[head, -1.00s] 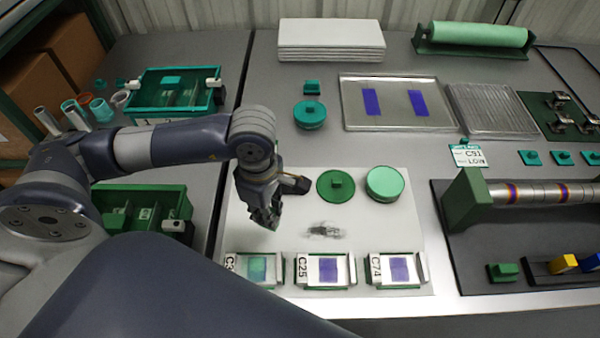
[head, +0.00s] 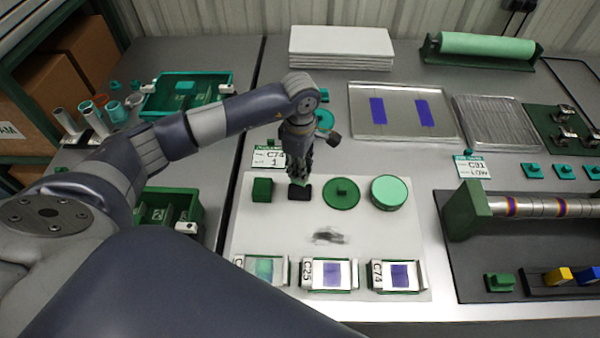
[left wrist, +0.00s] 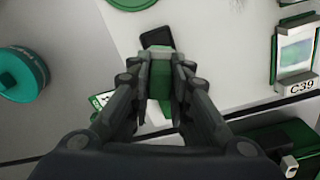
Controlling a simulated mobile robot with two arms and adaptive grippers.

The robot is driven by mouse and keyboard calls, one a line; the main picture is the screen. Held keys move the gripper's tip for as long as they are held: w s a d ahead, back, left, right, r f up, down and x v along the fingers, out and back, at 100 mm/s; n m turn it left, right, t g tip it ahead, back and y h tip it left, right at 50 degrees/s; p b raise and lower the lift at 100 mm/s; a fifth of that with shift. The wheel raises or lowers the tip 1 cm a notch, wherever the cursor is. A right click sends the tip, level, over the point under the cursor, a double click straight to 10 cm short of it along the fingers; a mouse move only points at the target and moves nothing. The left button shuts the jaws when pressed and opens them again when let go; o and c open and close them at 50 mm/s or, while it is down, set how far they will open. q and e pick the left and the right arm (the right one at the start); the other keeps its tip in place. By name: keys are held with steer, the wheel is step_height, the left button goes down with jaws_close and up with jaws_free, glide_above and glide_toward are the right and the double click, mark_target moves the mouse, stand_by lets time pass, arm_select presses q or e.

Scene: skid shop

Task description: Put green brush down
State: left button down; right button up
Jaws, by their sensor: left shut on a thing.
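My left gripper (head: 300,172) is over the back left part of the white mat (head: 262,228). It is shut on the green brush (left wrist: 160,62), which shows between the fingers in the left wrist view. In the head view the fingers hide most of the brush. A small black block (head: 300,194) shows right under the fingertips, and also beyond the brush in the left wrist view (left wrist: 157,37). I cannot tell whether it is part of the brush or a separate thing. My right gripper is in neither view.
A dark green cube (head: 262,190) stands left of the gripper. A green disc (head: 341,194) and a light green round tin (head: 388,192) stand to its right. Several labelled frames (head: 328,275) line the mat's front. A grey smudge (head: 328,236) marks the mat's middle.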

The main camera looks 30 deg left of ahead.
arm_select(q)
step_height(320, 180, down, 3)
steer(key=shift+d+f+p, duration=0.1)
steer(key=shift+f+p, duration=0.05)
steer(key=shift+p, duration=0.4)
steer(key=shift+f, duration=0.1)
arm_select(e)
steer(key=shift+s+a+r, duration=0.1)
steer(key=shift+s+r, duration=0.3)
steer(key=shift+r, duration=0.2)
steer(key=shift+a, duration=0.1)
arm_select(q)
steer(key=shift+f, duration=0.15)
steer(key=shift+f+b, duration=0.45)
steer(key=shift+b, duration=0.3)
arm_select(e)
steer(key=shift+w+a+f, duration=0.1)
steer(key=shift+a+f, duration=0.1)
steer(key=shift+f, duration=0.5)
arm_select(q)
steer(key=c, duration=1.5)
jaws_free()
arm_select(e)
steer(key=shift+d, duration=0.1)
steer(key=shift+d+r, duration=0.1)
